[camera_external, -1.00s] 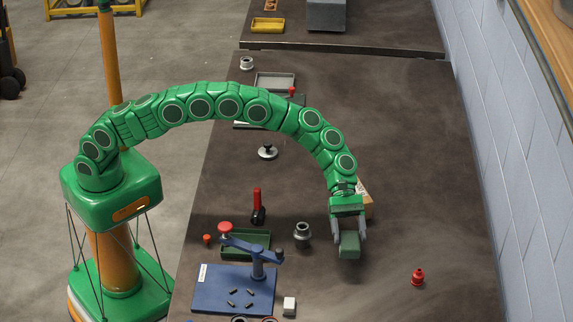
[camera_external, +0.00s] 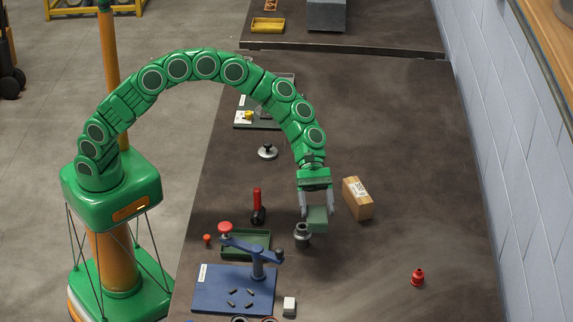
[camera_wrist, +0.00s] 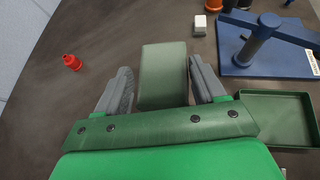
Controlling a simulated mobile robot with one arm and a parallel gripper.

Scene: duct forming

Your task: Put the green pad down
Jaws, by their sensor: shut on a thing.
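The green pad (camera_external: 317,222) is a dull green block. It hangs from my gripper (camera_external: 317,212), whose grey fingers stand on either side of it. My gripper is shut on the pad. In the wrist view the pad (camera_wrist: 163,75) sits between the two fingers, its lower end hidden by my gripper's body. In the external view it overlaps the dark-and-silver round fitting (camera_external: 302,238) on its left; I cannot tell how high it is above the bench.
A green tray (camera_external: 257,239) and a blue fixture (camera_external: 213,287) with a lever lie to the left. A cardboard box (camera_external: 358,199) stands to the right. A red bottle (camera_external: 417,278) and a white cube (camera_external: 289,306) are nearer the front. The bench between box and bottle is clear.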

